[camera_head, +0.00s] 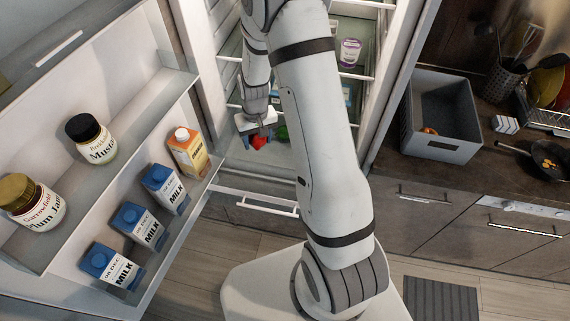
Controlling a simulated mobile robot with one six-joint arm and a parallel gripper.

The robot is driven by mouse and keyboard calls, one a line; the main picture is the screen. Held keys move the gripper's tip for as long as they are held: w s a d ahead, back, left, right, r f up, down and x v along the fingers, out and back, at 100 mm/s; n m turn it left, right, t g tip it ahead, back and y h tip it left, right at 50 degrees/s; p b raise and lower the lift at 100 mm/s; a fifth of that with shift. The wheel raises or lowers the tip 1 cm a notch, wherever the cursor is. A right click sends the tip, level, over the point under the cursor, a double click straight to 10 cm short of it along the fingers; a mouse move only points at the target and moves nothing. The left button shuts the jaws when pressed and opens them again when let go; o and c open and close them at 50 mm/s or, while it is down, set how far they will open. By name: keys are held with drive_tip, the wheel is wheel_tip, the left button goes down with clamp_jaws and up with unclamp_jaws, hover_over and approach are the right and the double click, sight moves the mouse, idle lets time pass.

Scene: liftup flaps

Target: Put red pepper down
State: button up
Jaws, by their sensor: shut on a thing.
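The red pepper (259,142) shows at the lower front part of the open fridge, just below my gripper (259,131). My gripper is shut on the red pepper, and its fingers are small and partly hidden from this view. I cannot tell whether the pepper touches the surface under it. A green thing (282,134), perhaps another pepper, is right beside it and partly hidden behind my arm.
The open fridge door (60,245) at left holds milk cartons (165,188), a juice carton (188,152) and jars (88,138). A drawer (256,202) is below the pepper. A grey crate (441,146) stands on the counter at right, near a pan (545,160).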

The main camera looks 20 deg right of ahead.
drive_tip(key=shift+d, duration=0.15)
drive_tip(key=shift+d+f+b, duration=0.15)
drive_tip(key=shift+f+b, duration=0.05)
drive_tip(key=shift+b, duration=0.1)
drive_tip(key=d+f+m+b, duration=0.1)
drive_tip(key=m+b, duration=0.1)
drive_tip(key=b, duration=0.1)
drive_tip(key=s+d+f+m+b, duration=0.1)
drive_tip(key=d+f+m+b, duration=0.1)
drive_tip(key=b, duration=0.2)
drive_tip(key=s+d+f+m+b, duration=0.1)
drive_tip(key=d+m+b, duration=0.1)
drive_tip(key=b, duration=0.2)
drive_tip(key=shift+s+d+f, duration=0.1)
drive_tip(key=shift+s+f, duration=0.15)
drive_tip(key=shift+f, duration=0.15)
drive_tip(key=s+d+f+m+b, duration=0.5)
drive_tip(key=m+b, duration=0.4)
drive_tip(key=b, duration=0.4)
drive_tip(key=shift+s+d+f+m+b, duration=0.3)
drive_tip(key=shift+s+d+f+m, duration=0.1)
drive_tip(key=shift+s+d, duration=0.35)
drive_tip(key=shift+s+a+f, duration=0.1)
drive_tip(key=shift+s+f, duration=0.1)
drive_tip(key=shift+f, duration=0.05)
wheel_tip(320, 180, down, 9)
drive_tip(key=shift+f+b, duration=0.2)
drive_tip(key=shift+b, duration=0.65)
drive_tip(key=shift+r, duration=0.1)
